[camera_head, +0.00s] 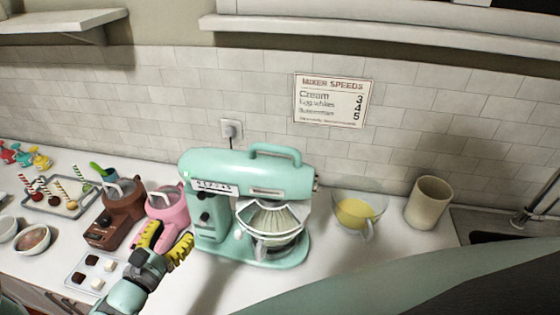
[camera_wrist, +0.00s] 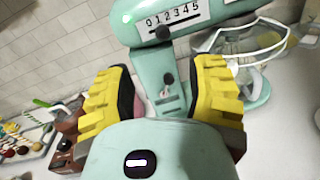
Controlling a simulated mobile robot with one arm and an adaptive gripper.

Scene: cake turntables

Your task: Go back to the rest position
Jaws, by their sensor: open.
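My gripper (camera_head: 165,243) has yellow ridged fingers and is open and empty. It is over the counter, in front of the pink machine and to the left of the mint-green mixer (camera_head: 213,179). In the wrist view the two fingers of my gripper (camera_wrist: 162,92) stand apart. The mixer (camera_wrist: 168,62) shows beyond them, with its speed scale marked 0 to 5 and a dark lever under it. I cannot tell from the picture how close the fingertips are to the mixer.
A pink machine (camera_head: 168,204) and a brown machine (camera_head: 122,211) stand left of the mixer. A jug with yellow liquid (camera_head: 358,212) and a beige crock (camera_head: 429,203) stand right. A sweets tray (camera_head: 70,208) is at far left.

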